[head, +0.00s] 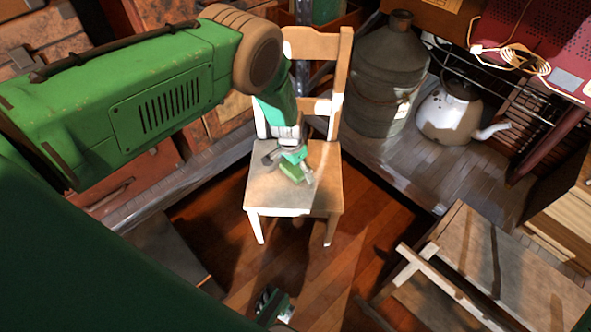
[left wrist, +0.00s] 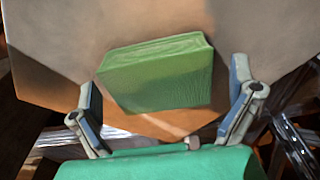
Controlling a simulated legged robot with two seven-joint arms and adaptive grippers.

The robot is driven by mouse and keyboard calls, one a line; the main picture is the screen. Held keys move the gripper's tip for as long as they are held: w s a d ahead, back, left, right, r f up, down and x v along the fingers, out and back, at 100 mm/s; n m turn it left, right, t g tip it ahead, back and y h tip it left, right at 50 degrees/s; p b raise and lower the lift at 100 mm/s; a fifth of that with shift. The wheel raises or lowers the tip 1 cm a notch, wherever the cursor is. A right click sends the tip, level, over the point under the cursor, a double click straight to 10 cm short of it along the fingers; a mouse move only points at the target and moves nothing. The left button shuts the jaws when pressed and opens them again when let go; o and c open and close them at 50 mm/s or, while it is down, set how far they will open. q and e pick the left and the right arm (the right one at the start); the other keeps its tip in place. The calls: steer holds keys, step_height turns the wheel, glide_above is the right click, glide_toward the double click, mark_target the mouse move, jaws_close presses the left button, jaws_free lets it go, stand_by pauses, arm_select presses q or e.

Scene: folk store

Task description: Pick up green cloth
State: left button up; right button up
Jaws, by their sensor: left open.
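The green cloth (left wrist: 158,76) is a folded block lying on the seat of a wooden chair (head: 326,190). In the head view the cloth (head: 291,170) is partly hidden by my left gripper (head: 289,168), which points down over the seat. In the left wrist view my left gripper (left wrist: 163,84) is open, with one finger on each side of the cloth and a gap showing on both sides. I cannot tell how high the fingers are above the seat. My right gripper (head: 273,306) shows in part at the bottom of the head view; its jaws are unclear.
A metal can (head: 385,80) and a white kettle (head: 452,112) stand behind the chair on the right. A wooden bench or table (head: 475,255) is at the lower right. Wooden drawers stand behind on the left. Bare floor (head: 300,265) shows in front of the chair.

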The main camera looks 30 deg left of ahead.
arm_select(q)
steer(key=c, duration=1.3)
step_height(320, 180, up, 10)
steer(key=p, duration=0.4)
